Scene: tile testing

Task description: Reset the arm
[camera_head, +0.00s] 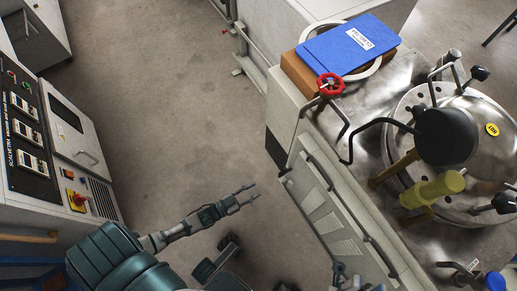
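My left arm reaches in from the bottom left, its forearm stretched over the bare floor. My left gripper (254,192) is at its end, with two thin fingers spread apart and nothing between them. It is in the open gap between the control cabinet on the left and the metal machine on the right, touching neither as far as I can see. A small grey part (341,273) at the bottom edge, in front of the machine's side, may be my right gripper. It is mostly cut off, and its fingers cannot be made out.
A control cabinet (64,140) with switches and a red knob stands left. At right, a machine bears a round steel lid (477,120), a red handwheel (330,84), a yellow handle (432,189) and a blue binder (349,45). Concrete floor (160,110) between them is clear.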

